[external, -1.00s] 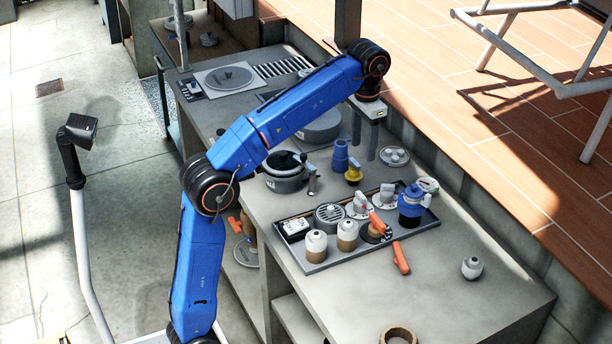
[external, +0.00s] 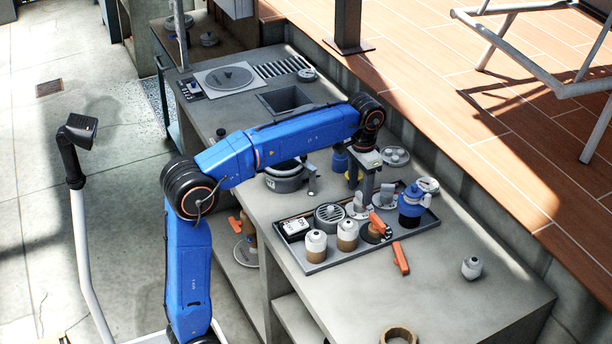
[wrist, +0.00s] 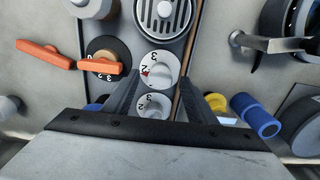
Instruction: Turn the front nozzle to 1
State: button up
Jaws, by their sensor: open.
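Two white round dials with raised grips and printed numbers sit in the tray; I cannot tell which one is the front nozzle. In the wrist view one dial (wrist: 161,70) lies beside the round drain, with a red mark near its 2. The other dial (wrist: 153,106) is nearer the gripper's base, its numbers partly readable. The two also show in the external view, as the first dial (external: 358,206) and the second dial (external: 385,203). My gripper (wrist: 159,78) is open above them, its fingers either side of the dials, holding nothing.
A dark dial with an orange handle (wrist: 102,66) lies close left of the fingers. A loose orange handle (external: 400,257), white-topped jars (external: 316,242) and a blue-topped jar (external: 411,208) are nearby. A pot (external: 285,180) stands behind. The front right counter is mostly clear.

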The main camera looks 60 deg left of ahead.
jog(key=shift+f, duration=0.45)
jog(key=c, duration=1.1)
jog(key=shift+n, duration=0.3)
jog(key=n, duration=0.5)
jog(key=shift+w+d, duration=0.1)
jog(key=n, duration=0.6)
jog(key=shift+w+d+r, duration=0.1)
